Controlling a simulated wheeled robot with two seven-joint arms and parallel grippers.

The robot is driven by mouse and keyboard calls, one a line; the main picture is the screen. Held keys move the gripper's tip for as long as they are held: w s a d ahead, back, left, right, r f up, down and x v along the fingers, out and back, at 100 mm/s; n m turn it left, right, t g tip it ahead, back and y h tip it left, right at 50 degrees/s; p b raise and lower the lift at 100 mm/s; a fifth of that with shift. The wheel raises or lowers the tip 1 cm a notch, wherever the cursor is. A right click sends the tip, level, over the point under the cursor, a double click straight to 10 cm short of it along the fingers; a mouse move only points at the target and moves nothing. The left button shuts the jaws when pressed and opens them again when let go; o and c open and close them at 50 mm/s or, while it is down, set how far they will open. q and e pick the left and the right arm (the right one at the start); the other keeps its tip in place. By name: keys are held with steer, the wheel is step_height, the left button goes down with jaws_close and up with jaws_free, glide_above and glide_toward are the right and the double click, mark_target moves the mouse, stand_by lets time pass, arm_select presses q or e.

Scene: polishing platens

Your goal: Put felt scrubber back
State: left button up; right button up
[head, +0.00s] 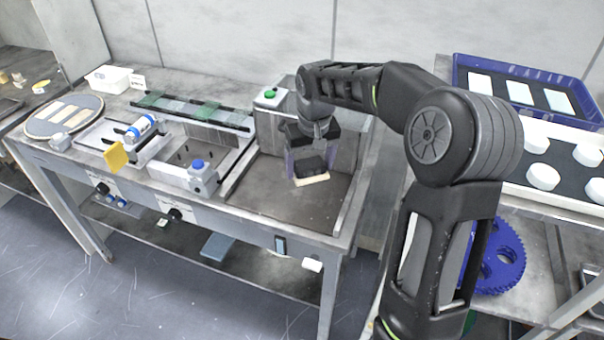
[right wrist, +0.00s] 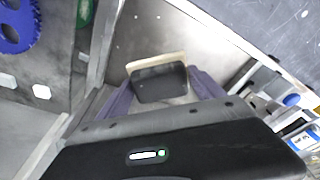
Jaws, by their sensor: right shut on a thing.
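The felt scrubber (head: 312,179) is a dark block with a cream felt pad on its underside. My right gripper (head: 306,166) is shut on it, with purple-grey fingers on either side of the dark block. It holds the scrubber over the grey walled bay at the right end of the bench (head: 262,204). The right wrist view also shows the scrubber (right wrist: 160,84) between the fingers, its cream edge at the far side. I cannot tell whether the pad touches the bay floor. My left gripper is not in view.
A green button box (head: 270,97) stands at the bay's back left. A blue-knobbed fixture (head: 202,178), a blue-and-white bottle (head: 140,130) and a round platen (head: 64,116) are further left. A blue tray (head: 525,90) and blue gear (head: 495,262) are at right. The bay's front floor is clear.

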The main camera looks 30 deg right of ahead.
steer(key=shift+a, duration=0.1)
steer(key=w+a+f+n, duration=0.1)
steer(key=a+f+n, duration=0.2)
steer(key=a, duration=1.5)
step_height(320, 180, down, 2)
steer(key=shift+w+a+f, duration=0.1)
steer(key=shift+w+a, duration=0.1)
steer(key=shift+a, duration=0.05)
